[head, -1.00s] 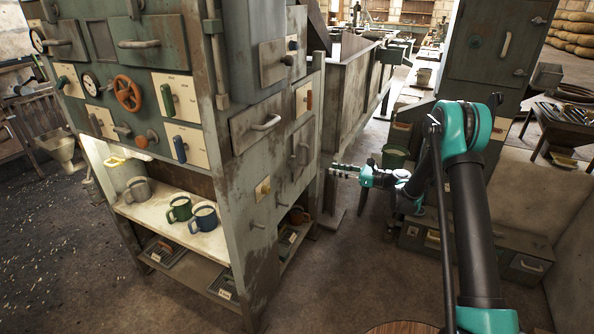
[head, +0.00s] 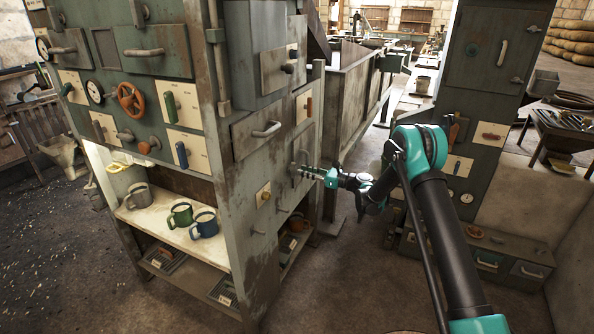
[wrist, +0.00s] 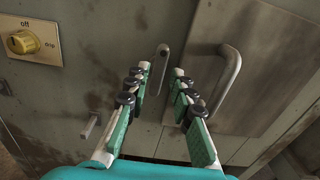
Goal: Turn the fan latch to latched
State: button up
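In the wrist view, a small grey lever (wrist: 161,62) hangs from a pivot on the worn cabinet side. It stands between and beyond my fingertips. I take it to be the fan latch, but I can read no fan label. My gripper (wrist: 161,72) is open with nothing between its fingers, and the lever looks free of both. In the head view my gripper (head: 304,173) reaches left to the cabinet's side face, close to a handled panel; contact cannot be judged, and the lever is not clear there.
A curved handle (wrist: 231,75) on a panel is close right of my fingers. A yellow knob (wrist: 24,43) marked "off" and "Drip" is left, with a small grey peg (wrist: 90,126) below it. Mugs stand on the cabinet's shelf (head: 150,212).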

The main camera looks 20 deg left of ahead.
aim_at(293, 170)
jog(key=shift+w+a, duration=0.15)
jog(key=shift+a, duration=1.95)
grip_shut()
